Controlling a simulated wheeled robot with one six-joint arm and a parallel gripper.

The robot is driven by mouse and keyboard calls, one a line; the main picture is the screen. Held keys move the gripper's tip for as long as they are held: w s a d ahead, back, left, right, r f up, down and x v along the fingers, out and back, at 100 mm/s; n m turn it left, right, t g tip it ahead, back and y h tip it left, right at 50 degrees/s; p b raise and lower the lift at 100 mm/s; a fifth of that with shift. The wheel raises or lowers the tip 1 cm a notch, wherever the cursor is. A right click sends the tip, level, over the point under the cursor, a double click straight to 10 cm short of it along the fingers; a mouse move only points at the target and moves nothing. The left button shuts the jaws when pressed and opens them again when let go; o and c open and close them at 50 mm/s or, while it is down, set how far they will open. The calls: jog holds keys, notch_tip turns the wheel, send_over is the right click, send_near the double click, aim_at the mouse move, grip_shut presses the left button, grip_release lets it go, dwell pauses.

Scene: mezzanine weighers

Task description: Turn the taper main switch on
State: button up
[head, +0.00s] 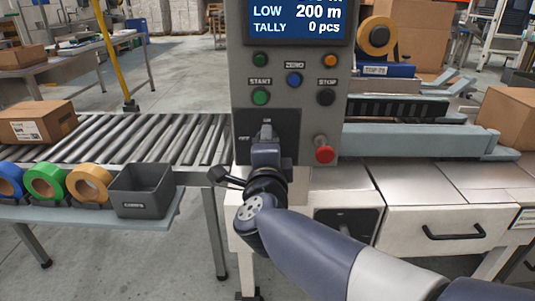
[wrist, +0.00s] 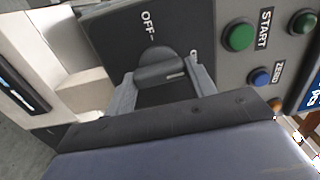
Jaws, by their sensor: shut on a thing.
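The taper main switch is a dark rotary knob (wrist: 160,66) on a black plate (wrist: 118,38) in the wrist view. In the head view, this plate (head: 288,122) sits low on the grey control panel, below the START button. My gripper (wrist: 162,84) is shut on the knob, with one grey finger on either side. The knob's white mark points right in the wrist view, which is up on the panel. The word OFF is at the plate's top edge there; a second label beside the right finger is partly hidden. In the head view, my gripper (head: 266,135) covers the knob.
A red button (head: 324,150) stands out right of the switch. Green START (head: 261,97), black STOP (head: 326,97) and blue ZERO (head: 294,79) buttons sit above, under a lit screen (head: 298,18). A grey bin (head: 143,190) and tape rolls stand left, before a roller conveyor (head: 150,138).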

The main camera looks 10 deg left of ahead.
jog(key=shift+m, duration=0.3)
dwell(0.4)
jog(key=o, duration=1)
jog(key=p+v, duration=0.2)
jog(key=v, duration=0.9)
jog(key=shift+w, duration=0.2)
